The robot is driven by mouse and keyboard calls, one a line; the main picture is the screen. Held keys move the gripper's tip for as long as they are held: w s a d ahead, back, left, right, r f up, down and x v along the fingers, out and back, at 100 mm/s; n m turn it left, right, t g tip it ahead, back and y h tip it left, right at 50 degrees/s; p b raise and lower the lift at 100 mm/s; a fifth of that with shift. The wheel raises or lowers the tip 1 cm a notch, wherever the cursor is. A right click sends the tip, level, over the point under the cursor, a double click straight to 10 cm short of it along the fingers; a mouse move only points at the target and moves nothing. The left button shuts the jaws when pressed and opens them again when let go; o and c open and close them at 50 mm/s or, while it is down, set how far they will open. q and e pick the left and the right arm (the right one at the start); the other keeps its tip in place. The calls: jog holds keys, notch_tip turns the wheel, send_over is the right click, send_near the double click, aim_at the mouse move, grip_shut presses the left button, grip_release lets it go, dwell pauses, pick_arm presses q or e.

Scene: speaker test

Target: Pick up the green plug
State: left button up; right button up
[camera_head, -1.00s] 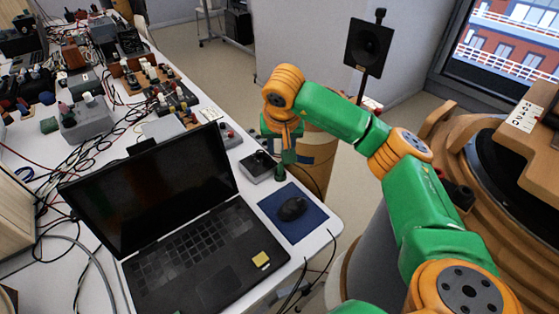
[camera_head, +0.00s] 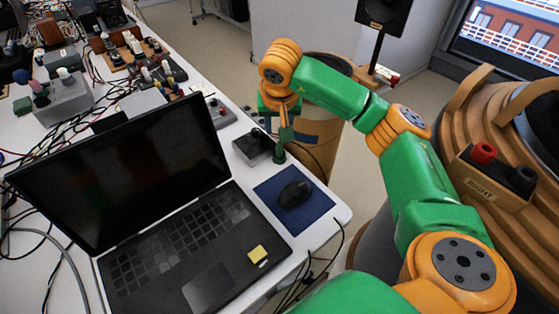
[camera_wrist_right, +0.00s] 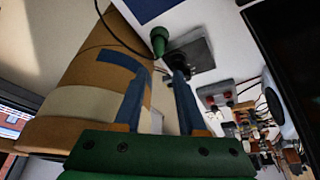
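The green plug (camera_head: 278,156) stands on the white table beside a small grey box (camera_head: 254,146), behind the blue mouse pad. In the right wrist view the green plug (camera_wrist_right: 158,41) shows just beyond the fingertips, next to a dark box (camera_wrist_right: 192,54). My right gripper (camera_head: 286,136) points down close to the plug in the head view. In the wrist view its two blue fingers (camera_wrist_right: 160,72) are apart with nothing between them. I cannot tell whether a finger touches the plug. My left gripper is not in view.
An open black laptop (camera_head: 120,160) fills the near table. A black mouse (camera_head: 294,193) lies on a blue mouse pad (camera_head: 268,190). Cables and electrical boxes crowd the table's far left. A brown drum (camera_head: 318,145) stands on the floor beyond the table's right edge.

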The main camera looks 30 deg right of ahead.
aim_at(279, 146)
jog(key=x, duration=0.6)
jog(key=b+x, duration=0.1)
jog(key=x, duration=0.3)
jog(key=shift+s+f, duration=0.15)
jog(key=shift+s, duration=0.25)
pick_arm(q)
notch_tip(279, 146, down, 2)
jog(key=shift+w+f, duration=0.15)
pick_arm(e)
grip_shut()
